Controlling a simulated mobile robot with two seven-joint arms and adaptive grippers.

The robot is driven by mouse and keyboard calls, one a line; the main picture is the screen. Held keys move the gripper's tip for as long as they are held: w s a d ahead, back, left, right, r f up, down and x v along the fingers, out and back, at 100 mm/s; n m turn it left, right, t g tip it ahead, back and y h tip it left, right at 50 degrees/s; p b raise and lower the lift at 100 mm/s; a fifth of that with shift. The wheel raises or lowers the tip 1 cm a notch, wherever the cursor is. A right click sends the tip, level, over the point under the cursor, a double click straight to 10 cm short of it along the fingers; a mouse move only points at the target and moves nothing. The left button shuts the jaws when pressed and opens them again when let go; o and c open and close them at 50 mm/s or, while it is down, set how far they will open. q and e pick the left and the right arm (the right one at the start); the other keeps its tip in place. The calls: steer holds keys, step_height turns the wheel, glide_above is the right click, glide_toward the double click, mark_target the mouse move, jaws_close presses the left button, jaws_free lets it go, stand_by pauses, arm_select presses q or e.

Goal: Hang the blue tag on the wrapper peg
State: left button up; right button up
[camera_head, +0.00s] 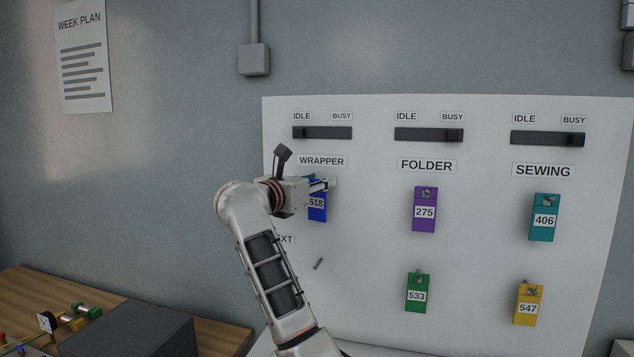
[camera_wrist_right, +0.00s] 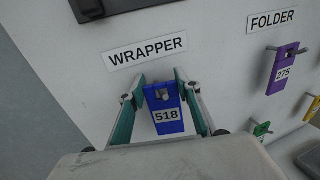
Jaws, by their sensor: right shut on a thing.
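The blue tag (camera_head: 319,212), numbered 518, is upright at the board just under the WRAPPER label (camera_head: 322,161). My right gripper (camera_head: 322,186) is shut on its upper part. In the right wrist view the two fingers (camera_wrist_right: 161,97) flank the blue tag (camera_wrist_right: 167,120). The grey end of the wrapper peg (camera_wrist_right: 163,94) shows at the hole near the tag's top; how far the peg passes through is hard to tell. In the head view the gripper hides this peg. My left gripper is not in view.
A purple tag (camera_head: 424,211) and a teal tag (camera_head: 544,219) hang to the right. Green (camera_head: 417,296) and yellow (camera_head: 528,305) tags hang lower. A bare peg (camera_head: 318,263) stands below the blue tag. Black sliders (camera_head: 322,133) run above the labels. A dark box (camera_head: 128,332) sits lower left.

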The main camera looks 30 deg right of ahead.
steer(key=o, duration=1.1)
steer(key=v, duration=1.2)
